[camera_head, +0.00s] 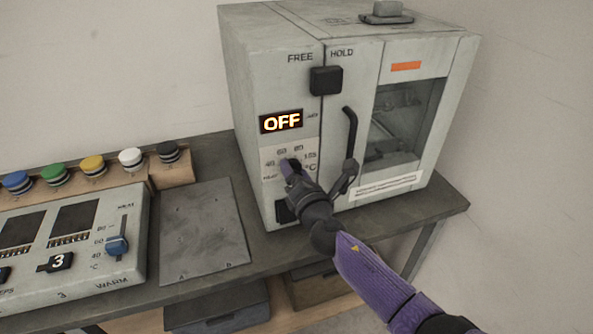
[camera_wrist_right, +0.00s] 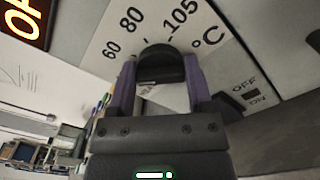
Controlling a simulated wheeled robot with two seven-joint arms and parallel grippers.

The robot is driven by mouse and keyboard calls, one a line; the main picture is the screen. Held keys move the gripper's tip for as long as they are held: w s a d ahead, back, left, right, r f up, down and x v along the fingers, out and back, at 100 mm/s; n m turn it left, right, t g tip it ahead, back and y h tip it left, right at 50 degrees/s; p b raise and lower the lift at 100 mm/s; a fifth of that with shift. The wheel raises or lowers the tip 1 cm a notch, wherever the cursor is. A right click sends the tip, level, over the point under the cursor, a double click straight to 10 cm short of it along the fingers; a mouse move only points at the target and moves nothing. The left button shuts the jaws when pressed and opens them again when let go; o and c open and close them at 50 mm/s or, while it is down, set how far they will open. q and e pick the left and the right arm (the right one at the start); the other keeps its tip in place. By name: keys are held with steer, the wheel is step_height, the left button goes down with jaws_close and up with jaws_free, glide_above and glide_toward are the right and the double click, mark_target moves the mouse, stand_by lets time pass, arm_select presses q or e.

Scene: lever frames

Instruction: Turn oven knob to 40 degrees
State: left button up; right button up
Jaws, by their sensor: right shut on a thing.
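The white oven (camera_head: 245,70) stands on the bench at the back right. Its display (camera_head: 281,121) reads "OFF". Below it is a pale dial plate (camera_head: 272,156) marked 40, 60, 80, 105 and °C. My right gripper (camera_head: 292,170) is at this plate and covers the knob in the head view. In the right wrist view, the dark round knob (camera_wrist_right: 161,64) sits between the two purple fingers, which are shut on it. The knob's pointer setting cannot be made out clearly. My left gripper is not in view.
A black door handle (camera_head: 351,135) is just right of my gripper. A dark switch (camera_head: 284,211) marked OFF and ON is below the dial. A control panel (camera_head: 75,235) and several coloured buttons are left, beside a flat grey plate (camera_head: 203,230).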

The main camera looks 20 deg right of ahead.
steer(key=shift+n+p, duration=0.4)
steer(key=shift+n, duration=1.5)
steer(key=shift+a+n, duration=0.1)
steer(key=shift+n, duration=0.2)
steer(key=o, duration=1.3)
steer(key=s+p, duration=0.2)
steer(key=s, duration=0.8)
steer(key=shift+d, duration=0.2)
